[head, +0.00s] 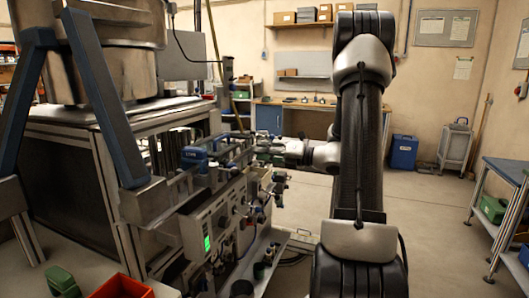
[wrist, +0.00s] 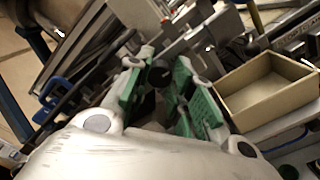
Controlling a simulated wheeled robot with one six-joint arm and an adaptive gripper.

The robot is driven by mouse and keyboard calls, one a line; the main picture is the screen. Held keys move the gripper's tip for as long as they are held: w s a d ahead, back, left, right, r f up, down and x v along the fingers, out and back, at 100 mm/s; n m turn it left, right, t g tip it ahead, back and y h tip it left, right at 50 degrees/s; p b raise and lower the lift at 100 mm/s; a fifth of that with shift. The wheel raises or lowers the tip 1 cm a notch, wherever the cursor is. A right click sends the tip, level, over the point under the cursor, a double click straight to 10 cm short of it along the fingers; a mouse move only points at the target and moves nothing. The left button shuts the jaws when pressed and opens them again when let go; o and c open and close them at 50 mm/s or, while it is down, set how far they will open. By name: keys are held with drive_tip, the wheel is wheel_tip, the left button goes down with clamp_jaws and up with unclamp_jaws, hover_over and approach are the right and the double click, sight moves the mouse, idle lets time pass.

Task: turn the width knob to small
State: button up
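My gripper (wrist: 163,68) has green-padded fingers spread apart in the wrist view. A dark round knob-like part (wrist: 160,76) shows between the fingertips. I cannot tell whether the fingers touch it, nor whether it is the width knob. In the head view my gripper (head: 258,150) reaches left over the machine's rail, above the control panel (head: 198,226). The panel has a lit green display (head: 207,243) and several dark knobs. Its labels and the knob settings are too small to read.
A tan open box (wrist: 268,90) lies right of the fingers in the wrist view. Blue-handled parts and metal rails crowd around. In the head view, a red bin (head: 122,288) stands at the front left and a blue-topped cart (head: 510,172) at the right. The middle floor is clear.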

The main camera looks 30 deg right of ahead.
clamp_jaws()
drive_tip(key=shift+s+f+n, duration=0.1)
drive_tip(key=shift+n, duration=17.8)
